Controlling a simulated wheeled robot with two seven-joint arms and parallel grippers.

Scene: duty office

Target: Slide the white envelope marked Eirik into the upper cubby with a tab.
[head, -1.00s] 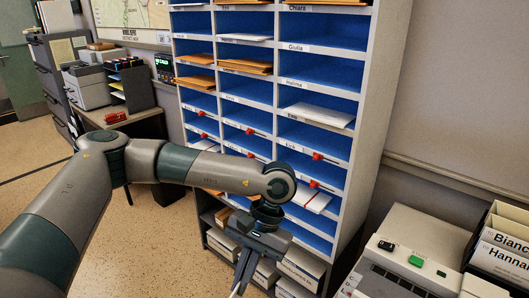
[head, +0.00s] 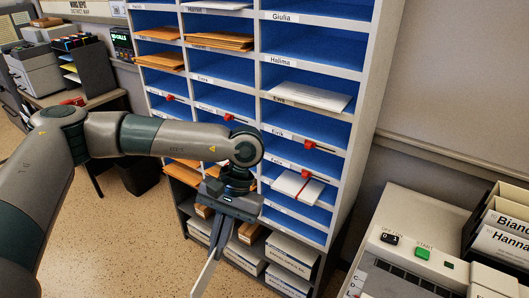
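My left gripper (head: 217,240) points down in front of the lower shelves. It appears shut on a thin white envelope (head: 204,278), seen nearly edge-on below the fingers; any name on it is not readable. A cubby (head: 306,125) in the right column has the label Eirik (head: 277,132) and a red tab (head: 310,143) on its lip. Below it, another red tab (head: 305,173) marks a lower lip, with a white envelope (head: 296,187) sticking out there. My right gripper is not in view.
The pigeonhole rack (head: 362,110) has blue-lined cubbies, some with brown envelopes (head: 222,40). A white envelope (head: 312,96) lies in the Ewa cubby above Eirik. A grey machine (head: 425,235) with a green button stands at the lower right. Boxes (head: 292,258) fill the bottom shelves.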

